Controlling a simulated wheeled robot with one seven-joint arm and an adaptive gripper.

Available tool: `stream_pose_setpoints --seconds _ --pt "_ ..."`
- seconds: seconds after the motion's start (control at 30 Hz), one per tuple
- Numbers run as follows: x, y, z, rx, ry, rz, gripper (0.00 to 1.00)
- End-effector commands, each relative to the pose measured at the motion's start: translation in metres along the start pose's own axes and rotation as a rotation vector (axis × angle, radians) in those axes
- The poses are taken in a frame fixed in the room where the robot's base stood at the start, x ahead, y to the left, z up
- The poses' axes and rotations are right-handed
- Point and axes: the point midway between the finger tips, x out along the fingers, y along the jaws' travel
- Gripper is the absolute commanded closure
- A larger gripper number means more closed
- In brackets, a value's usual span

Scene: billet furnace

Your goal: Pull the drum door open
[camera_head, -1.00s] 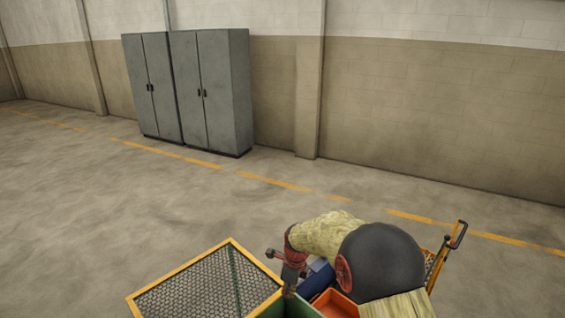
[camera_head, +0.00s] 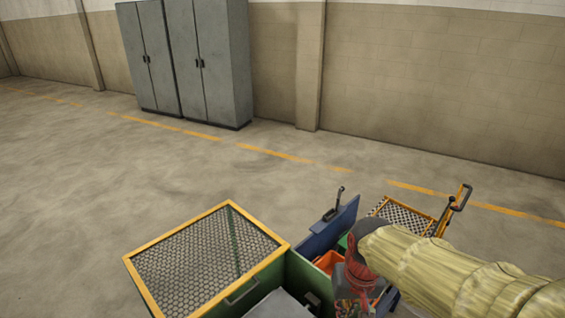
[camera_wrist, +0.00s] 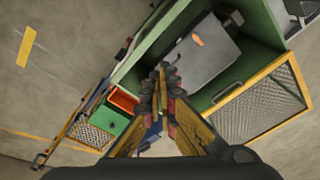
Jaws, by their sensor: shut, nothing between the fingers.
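A blue panel (camera_head: 328,228) with a dark lever handle (camera_head: 334,207) stands upright and angled behind the green box in the head view. It may be the drum door; I cannot be sure. My gripper (camera_wrist: 162,84) is shut and empty in the wrist view, in front of the green box (camera_wrist: 215,93). Inside this box lies a grey plate (camera_wrist: 205,62) with an orange mark. In the head view my gripper's red wrist shows right of the box, below the blue panel; its fingertips are hard to make out. Nothing shows the gripper touching the panel or handle.
A yellow-framed mesh lid (camera_head: 205,255) tops the green box. An orange bin (camera_head: 328,262) sits beside the panel. A second mesh panel (camera_head: 405,217) and a yellow-handled lever (camera_head: 460,198) stand to the right. Grey cabinets (camera_head: 190,65) line the wall. The floor between is clear.

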Motion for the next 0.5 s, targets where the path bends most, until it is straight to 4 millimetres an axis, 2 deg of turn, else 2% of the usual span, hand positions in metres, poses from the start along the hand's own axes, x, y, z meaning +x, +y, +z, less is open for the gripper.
stream_pose_setpoints --seconds 0.1,0.3,0.4,0.5 --pt "0.007 0.014 0.034 -0.064 0.064 0.006 1.0" --pt "0.015 0.033 0.077 -0.055 0.19 0.02 1.0" --pt "0.018 0.04 0.09 -0.036 0.264 0.024 1.0" --pt "0.014 0.045 0.096 -0.019 0.336 0.028 1.0"
